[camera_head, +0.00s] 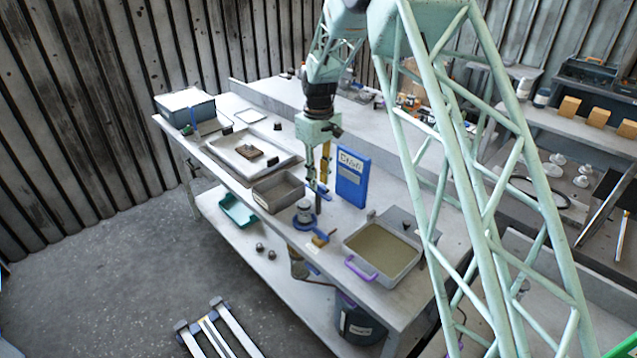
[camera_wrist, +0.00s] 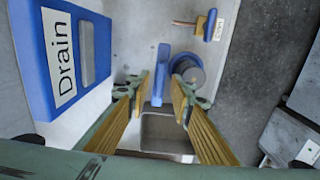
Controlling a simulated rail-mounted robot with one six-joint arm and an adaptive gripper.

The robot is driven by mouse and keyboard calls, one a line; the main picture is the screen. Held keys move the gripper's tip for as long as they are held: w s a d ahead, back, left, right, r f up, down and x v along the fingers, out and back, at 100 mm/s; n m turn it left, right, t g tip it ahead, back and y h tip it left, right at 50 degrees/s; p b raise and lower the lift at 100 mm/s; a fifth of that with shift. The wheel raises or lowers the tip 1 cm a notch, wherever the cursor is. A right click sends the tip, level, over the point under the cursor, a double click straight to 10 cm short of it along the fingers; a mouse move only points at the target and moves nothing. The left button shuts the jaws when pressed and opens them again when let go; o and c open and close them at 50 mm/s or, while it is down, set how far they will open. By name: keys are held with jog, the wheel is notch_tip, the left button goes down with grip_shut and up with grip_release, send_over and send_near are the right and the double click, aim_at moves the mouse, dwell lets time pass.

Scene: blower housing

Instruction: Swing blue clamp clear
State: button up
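The blue clamp (camera_head: 303,225) sits near the front edge of the bench, around the foot of a grey cylinder (camera_head: 305,206). In the wrist view the blue clamp (camera_wrist: 161,62) shows as an upright blue bar beside a blue ring around the grey cylinder (camera_wrist: 188,72). My gripper (camera_head: 317,194) points down just behind the cylinder. In the wrist view my gripper (camera_wrist: 159,92) is open, with its yellow-padded fingers apart and the blue bar showing between their tips. I cannot tell whether a finger touches the clamp; nothing is seen gripped.
A blue "Drain" board (camera_head: 352,178) stands close to the right of my gripper. A grey metal bin (camera_head: 278,190) is on the left. A tray with a purple handle (camera_head: 384,250) lies to the right. A tagged blue-and-brass valve handle (camera_head: 321,240) is near the front edge.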

notch_tip(320, 180, up, 11)
jog(key=shift+f, duration=0.2)
dwell(0.4)
dwell(0.3)
jog(key=s+d+r+m+t+b, duration=0.1)
jog(key=s+d+r, duration=0.55)
jog(key=s, duration=0.25)
jog(key=s+d+r+m+b, duration=0.1)
jog(key=s+d+r+m, duration=0.1)
jog(key=s+d+r, duration=0.45)
jog(key=s+d+r+m+t+b, duration=0.1)
jog(key=s+d+r, duration=0.3)
jog(key=s+r, duration=0.55)
jog(key=s+d+f+m+b, duration=0.1)
jog(key=s+d+f, duration=0.1)
jog(key=s, duration=0.9)
jog(key=s+d+f+m+t+b, duration=0.1)
jog(key=s+d+f+m, duration=0.1)
jog(key=s, duration=1)
jog(key=s+d+f+m+t+b, duration=0.1)
jog(key=s+d+f+m, duration=0.1)
jog(key=s, duration=1)
jog(key=shift+s+d+f+b, duration=0.2)
jog(key=shift+d+f+b, duration=0.25)
jog(key=shift+d, duration=0.5)
